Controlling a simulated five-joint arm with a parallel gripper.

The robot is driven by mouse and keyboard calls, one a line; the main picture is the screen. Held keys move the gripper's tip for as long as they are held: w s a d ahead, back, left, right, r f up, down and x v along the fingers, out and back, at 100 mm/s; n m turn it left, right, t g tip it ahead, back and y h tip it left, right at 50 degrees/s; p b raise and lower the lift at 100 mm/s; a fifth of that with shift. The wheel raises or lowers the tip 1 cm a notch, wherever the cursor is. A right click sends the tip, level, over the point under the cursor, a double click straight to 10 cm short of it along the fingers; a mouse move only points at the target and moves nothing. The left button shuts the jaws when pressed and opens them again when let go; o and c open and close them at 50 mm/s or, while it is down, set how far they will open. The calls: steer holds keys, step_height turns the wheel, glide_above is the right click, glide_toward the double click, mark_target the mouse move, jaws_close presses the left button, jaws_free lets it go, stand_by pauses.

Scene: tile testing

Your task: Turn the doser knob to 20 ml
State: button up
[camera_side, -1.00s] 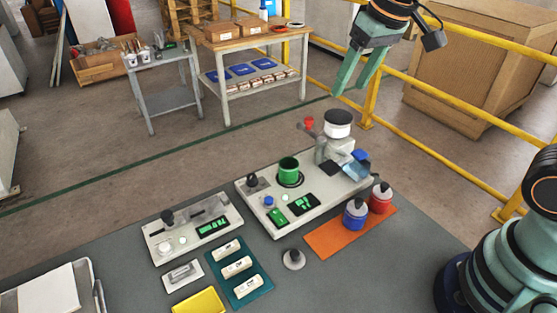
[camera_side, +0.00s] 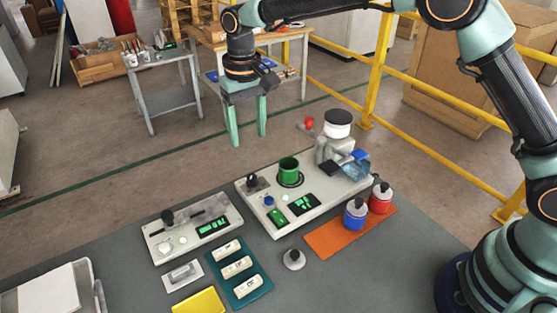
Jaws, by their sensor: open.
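A light panel (camera_side: 322,208) in the middle of the bench carries a black knob (camera_side: 252,182) at its left end, a blue button (camera_side: 269,201), a green cup (camera_side: 289,168) and a green-lit display (camera_side: 303,204). A second, smaller panel (camera_side: 218,240) to the left has another black knob (camera_side: 167,216), a pale round knob (camera_side: 164,248) and its own display (camera_side: 213,227). No readable label shows which knob is the doser's, and the display figures are too small to read. My gripper (camera_side: 249,140) is open and empty, fingers down, appearing above the middle panel's left end and apart from it.
Blue (camera_side: 355,216) and red (camera_side: 380,199) containers stand on an orange mat (camera_side: 331,240). A teal tray (camera_side: 254,288) holds several pale blocks.

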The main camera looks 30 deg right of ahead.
mark_target(252, 176)
step_height(252, 176, down, 12)
steer(key=shift+r, duration=0.1)
stand_by(0.4)
jaws_close()
